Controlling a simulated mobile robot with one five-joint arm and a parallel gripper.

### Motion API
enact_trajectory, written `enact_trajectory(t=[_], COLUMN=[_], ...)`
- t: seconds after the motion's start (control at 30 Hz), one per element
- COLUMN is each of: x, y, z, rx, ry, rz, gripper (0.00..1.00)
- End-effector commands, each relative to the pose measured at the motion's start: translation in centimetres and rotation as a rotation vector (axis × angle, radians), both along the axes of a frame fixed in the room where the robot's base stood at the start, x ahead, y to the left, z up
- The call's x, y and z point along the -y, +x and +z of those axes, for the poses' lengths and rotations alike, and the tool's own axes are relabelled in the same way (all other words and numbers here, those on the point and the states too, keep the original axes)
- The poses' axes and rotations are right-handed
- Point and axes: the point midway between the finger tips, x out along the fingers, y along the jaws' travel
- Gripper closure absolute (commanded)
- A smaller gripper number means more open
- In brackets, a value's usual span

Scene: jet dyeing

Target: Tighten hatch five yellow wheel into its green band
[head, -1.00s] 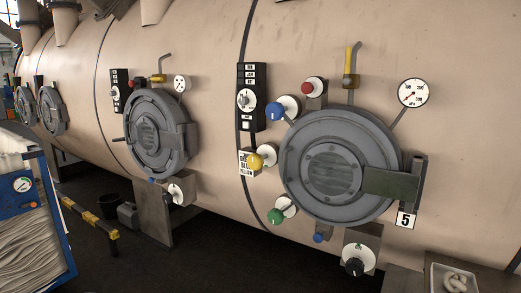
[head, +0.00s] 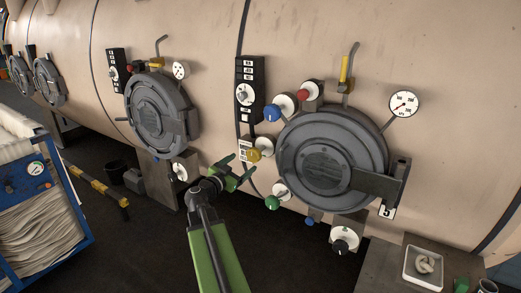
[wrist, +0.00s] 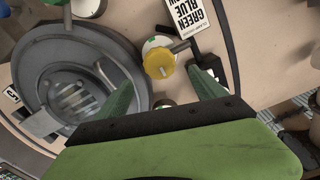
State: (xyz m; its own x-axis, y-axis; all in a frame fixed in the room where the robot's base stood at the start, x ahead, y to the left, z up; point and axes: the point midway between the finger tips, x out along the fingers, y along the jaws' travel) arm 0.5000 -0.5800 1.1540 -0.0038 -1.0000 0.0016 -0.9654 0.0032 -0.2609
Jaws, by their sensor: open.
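Hatch five (head: 322,165) is a round grey door with a "5" plate (head: 387,212) at its lower right. Its yellow wheel (head: 254,155) stands out at the door's left on a white dial (head: 266,144). In the wrist view the yellow wheel (wrist: 159,64) shows just beyond and between my fingertips, with a bar pointing up right. A green patch shows on the pale dial behind it (wrist: 155,42); the wheel hides part of this dial. My green gripper (head: 238,165) is open and empty, its fingers reaching toward the wheel, apparently not touching it. It also shows in the wrist view (wrist: 165,77).
A blue knob (head: 272,113) and a red knob (head: 303,95) sit above the wheel, a green knob (head: 272,202) below. A black switch panel (head: 245,90) is close above left.

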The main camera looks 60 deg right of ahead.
Motion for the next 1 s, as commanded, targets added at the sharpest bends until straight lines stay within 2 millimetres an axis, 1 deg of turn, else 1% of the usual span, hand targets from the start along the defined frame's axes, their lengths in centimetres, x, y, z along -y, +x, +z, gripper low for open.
enact_trajectory(t=[0.03, 0.3, 0.4, 0.5, 0.6, 0.7, 0.93, 0.97, 1.0], x=[1.6, 8.5, 10.7, 12.3, 13.3, 13.7, 13.8, 13.8, 13.8], y=[0.1, 0.1, 0.1, 0.0, 0.0, -0.1, -0.2, -0.2, -0.2], z=[0.0, 0.0, 0.0, 0.0, 0.0, 0.0, 0.0, 0.0, 0.0], rx=[0.000, 0.000, -0.001, -0.001, -0.001, -0.001, -0.001, -0.001, -0.001], ry=[0.000, 0.001, 0.001, 0.002, 0.001, 0.002, 0.002, 0.002, 0.002], rz=[-0.004, -0.004, -0.003, -0.003, -0.002, -0.003, -0.003, -0.003, -0.003], gripper=[0.20, 0.20, 0.20, 0.20, 0.20, 0.20, 0.20, 0.21, 0.27])
